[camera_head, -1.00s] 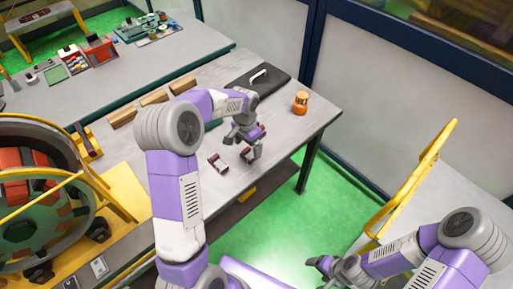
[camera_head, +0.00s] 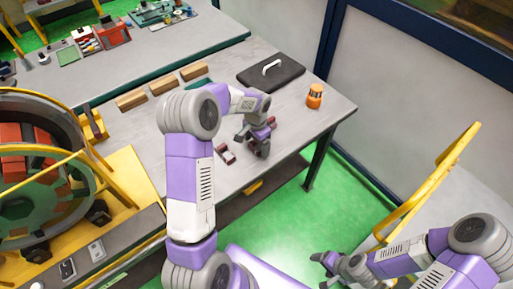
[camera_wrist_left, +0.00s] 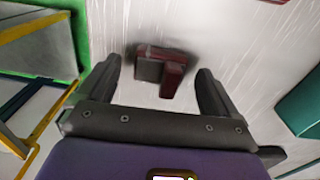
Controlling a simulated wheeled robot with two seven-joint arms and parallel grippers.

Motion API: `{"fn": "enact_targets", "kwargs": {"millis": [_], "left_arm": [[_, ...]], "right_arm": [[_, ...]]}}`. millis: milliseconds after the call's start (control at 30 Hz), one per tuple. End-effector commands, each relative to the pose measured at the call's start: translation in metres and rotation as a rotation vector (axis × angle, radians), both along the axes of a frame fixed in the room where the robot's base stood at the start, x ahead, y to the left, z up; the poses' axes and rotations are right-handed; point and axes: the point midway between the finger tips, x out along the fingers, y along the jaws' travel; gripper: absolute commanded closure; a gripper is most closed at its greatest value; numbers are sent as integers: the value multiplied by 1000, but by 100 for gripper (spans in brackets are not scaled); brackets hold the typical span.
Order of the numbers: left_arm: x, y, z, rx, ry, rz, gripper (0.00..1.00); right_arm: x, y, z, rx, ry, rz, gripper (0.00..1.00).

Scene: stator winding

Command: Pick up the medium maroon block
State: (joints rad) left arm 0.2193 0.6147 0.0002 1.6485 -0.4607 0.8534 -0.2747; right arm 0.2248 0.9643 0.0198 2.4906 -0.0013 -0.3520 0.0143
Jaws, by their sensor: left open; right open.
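My left gripper (camera_head: 251,145) is open, pointing down over the grey table. In the left wrist view, a maroon block with a dark grey part (camera_wrist_left: 172,75) lies between and a little beyond its two spread fingers (camera_wrist_left: 158,75), not gripped. In the head view one maroon block (camera_head: 226,154) lies left of the gripper, and another maroon piece (camera_head: 271,121) shows behind it; the gripper hides part of this area. I cannot tell which is the medium one. A maroon edge (camera_wrist_left: 274,1) shows at the wrist view's top. My right gripper (camera_head: 325,266) is open and empty, away from the table.
Several tan wooden blocks (camera_head: 163,84) lie in a row at the back of the table (camera_head: 205,172). A black case with a white handle (camera_head: 270,75) and an orange canister (camera_head: 314,96) stand farther right. A yellow machine frame (camera_head: 130,175) is at left.

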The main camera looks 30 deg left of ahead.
Motion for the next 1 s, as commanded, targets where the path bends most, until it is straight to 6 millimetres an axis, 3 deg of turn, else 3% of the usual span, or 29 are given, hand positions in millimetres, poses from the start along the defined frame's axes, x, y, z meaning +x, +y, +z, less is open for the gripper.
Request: {"fn": "enact_targets", "kwargs": {"millis": [67, 633, 867, 1000], "left_arm": [[0, 0, 0, 0, 0, 0, 6], [0, 0, 0, 0, 0, 0, 91], [1, 0, 3, 0, -3, 0, 91], [2, 0, 17, 0, -5, 0, 91]], "right_arm": [[0, 0, 0, 0, 0, 0, 26], [0, 0, 0, 0, 0, 0, 26], [0, 0, 0, 0, 0, 0, 26], [0, 0, 3, 0, 0, 0, 26]]}}
